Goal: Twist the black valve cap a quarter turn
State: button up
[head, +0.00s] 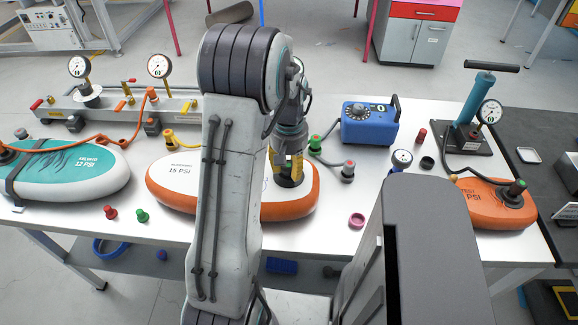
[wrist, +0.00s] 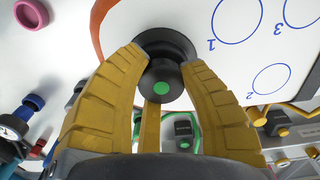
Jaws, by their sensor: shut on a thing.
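The black valve cap (wrist: 174,88) has a green dot in its middle and sits on a round dark base on the inflatable board (wrist: 225,65). In the wrist view my gripper (wrist: 163,62) has its yellow fingers on both sides of the cap, closed on it. In the head view my gripper (head: 288,168) points down at the right part of the white and orange board (head: 168,185), marked 15 PSI. My arm hides the middle of this board. The dark valve base (head: 289,182) shows under the fingers, but the cap itself is mostly hidden there.
A teal board (head: 75,172) lies at left and a small orange board (head: 485,205) at right. A blue box (head: 369,124) and a hand pump (head: 473,110) stand behind. Red cap (head: 110,212), green cap (head: 142,215) and pink ring (head: 357,220) lie loose near the front edge.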

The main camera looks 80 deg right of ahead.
aim_at(290, 165)
jog(key=shift+a+f, duration=0.1)
jog(key=n, duration=0.5)
dwell(0.4)
jog(key=n, duration=0.5)
jog(key=shift+s+b, duration=0.1)
jog(key=shift+b, duration=0.2)
jog(key=shift+r+p, duration=1.35)
jog(key=shift+r, duration=0.5)
jog(key=shift+r, duration=0.2)
jog(key=shift+r+p, duration=1.5)
jog(key=shift+r, duration=0.35)
